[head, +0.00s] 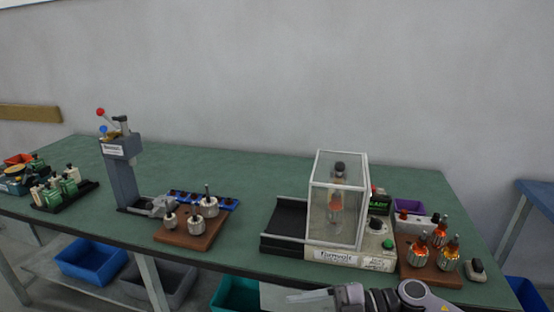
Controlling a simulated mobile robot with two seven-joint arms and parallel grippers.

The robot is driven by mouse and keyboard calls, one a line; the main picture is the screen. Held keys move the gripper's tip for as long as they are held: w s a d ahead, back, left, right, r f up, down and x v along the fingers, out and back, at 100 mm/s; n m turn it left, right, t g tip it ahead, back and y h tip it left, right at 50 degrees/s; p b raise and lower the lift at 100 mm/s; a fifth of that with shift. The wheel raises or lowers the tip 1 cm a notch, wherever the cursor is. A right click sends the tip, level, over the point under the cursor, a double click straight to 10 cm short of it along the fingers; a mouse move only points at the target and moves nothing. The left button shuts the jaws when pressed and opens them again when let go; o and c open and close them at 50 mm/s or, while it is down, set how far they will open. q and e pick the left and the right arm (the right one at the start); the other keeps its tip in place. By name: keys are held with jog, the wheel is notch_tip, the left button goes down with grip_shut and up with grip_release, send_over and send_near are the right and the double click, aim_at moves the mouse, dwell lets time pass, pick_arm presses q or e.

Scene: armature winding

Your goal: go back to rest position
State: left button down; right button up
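My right gripper (308,296) shows at the bottom edge, in front of the table's front edge and below the winding machine. Its arm comes in from the lower right and its fingers point left. The fingers are seen edge-on and small, so I cannot tell whether they are apart. I see nothing clearly held in them. My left gripper is not in view.
The green table (240,170) holds a winding machine with a clear guard (328,215), a grey press (122,180), and wooden boards with armatures (185,238) (432,272). Blue bins (92,262) sit below. The table's back middle is clear.

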jog(key=s+d+f+m+t+h, duration=0.5)
jog(key=s+d+f+m+h, duration=0.2)
jog(key=m, duration=0.5)
jog(key=s+d+f+m+t+h, duration=0.6)
jog(key=s+d+f+m+h, duration=0.1)
jog(key=f+m, duration=0.4)
jog(key=shift+s+d+f+m, duration=0.25)
jog(key=shift+d+f+m, duration=0.15)
jog(key=shift+d+m, duration=0.25)
